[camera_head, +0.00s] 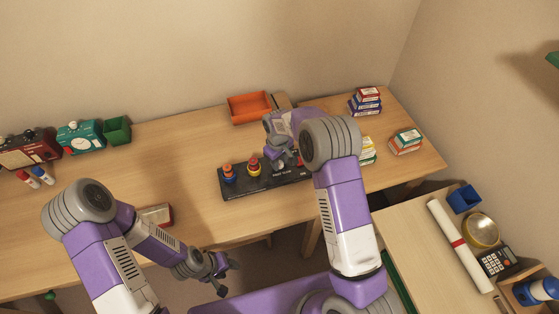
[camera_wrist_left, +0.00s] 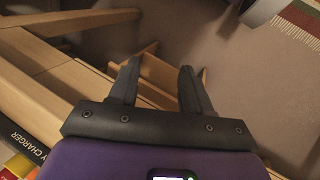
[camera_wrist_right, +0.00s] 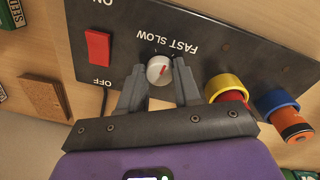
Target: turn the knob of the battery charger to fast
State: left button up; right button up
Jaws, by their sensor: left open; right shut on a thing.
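The battery charger (camera_head: 292,180) is a long black panel on the back desk. In the right wrist view its black face (camera_wrist_right: 240,60) carries a white knob (camera_wrist_right: 159,70) with a red mark, beneath upside-down FAST and SLOW lettering. The mark's exact setting is hard to tell. My right gripper (camera_wrist_right: 160,88) is shut on the knob, one finger on each side. In the head view my right arm partly hides the charger and the knob. My left gripper (camera_head: 222,267) is open and empty, in front of the desk's edge; its fingers show in the left wrist view (camera_wrist_left: 155,85).
On the charger are a red rocker switch (camera_wrist_right: 98,46), a yellow-ringed socket (camera_wrist_right: 226,86) and a blue-ringed one (camera_wrist_right: 276,101). An orange tray (camera_head: 250,108) stands behind, with stacked boxes (camera_head: 366,100) to the right. The desk left of the charger is mostly clear.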

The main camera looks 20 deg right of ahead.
jog(key=shift+m, duration=2.2)
jog(key=shift+w, duration=0.1)
jog(key=o, duration=1.1)
jog(key=shift+c, duration=0.2)
jog(key=shift+a+r+p, duration=0.2)
jog(key=shift+r+p, duration=0.6)
jog(key=shift+r, duration=3)
